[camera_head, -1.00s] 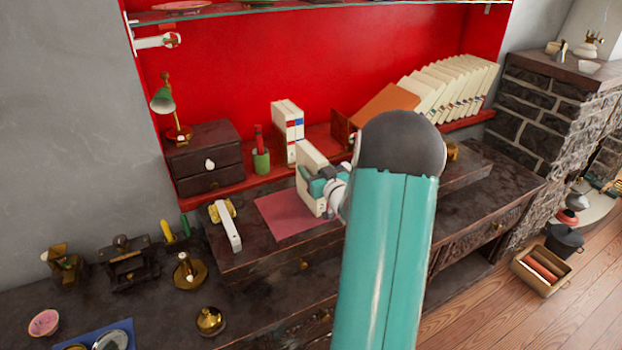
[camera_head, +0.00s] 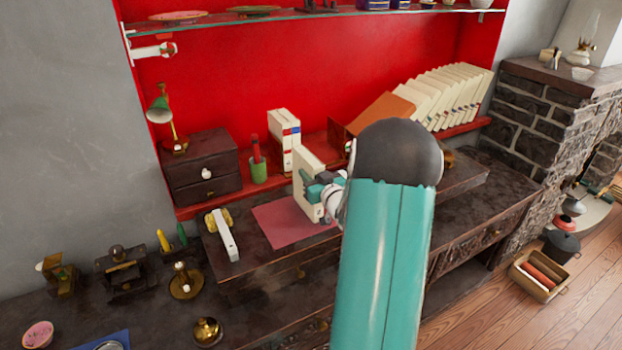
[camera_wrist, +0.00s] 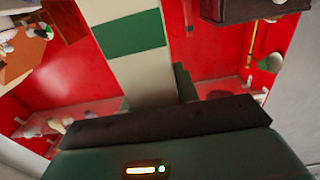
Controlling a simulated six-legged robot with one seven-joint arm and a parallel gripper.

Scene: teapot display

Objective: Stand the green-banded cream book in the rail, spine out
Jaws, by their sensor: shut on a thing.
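The green-banded cream book (camera_head: 304,170) stands roughly upright above the red mat (camera_head: 278,226) on the desk. My gripper (camera_head: 319,188) is shut on it from the right. Whether its lower edge touches the mat I cannot tell. In the wrist view the cream book (camera_wrist: 124,8) rises from the jaws, with its green band (camera_wrist: 135,36) facing the camera. A row of leaning cream books (camera_head: 455,95) stands on the red shelf, with an orange-brown slanted board or book (camera_head: 388,108) at its left. A brown upright end (camera_head: 338,139) is left of that; my arm hides part of this area.
Two cream volumes (camera_head: 284,138) and a green cup (camera_head: 259,171) stand on the shelf behind the held book. A small drawer cabinet (camera_head: 205,172) and green lamp (camera_head: 160,110) are at left. A white-handled object (camera_head: 226,236) lies left of the mat. A glass shelf (camera_head: 300,12) runs above.

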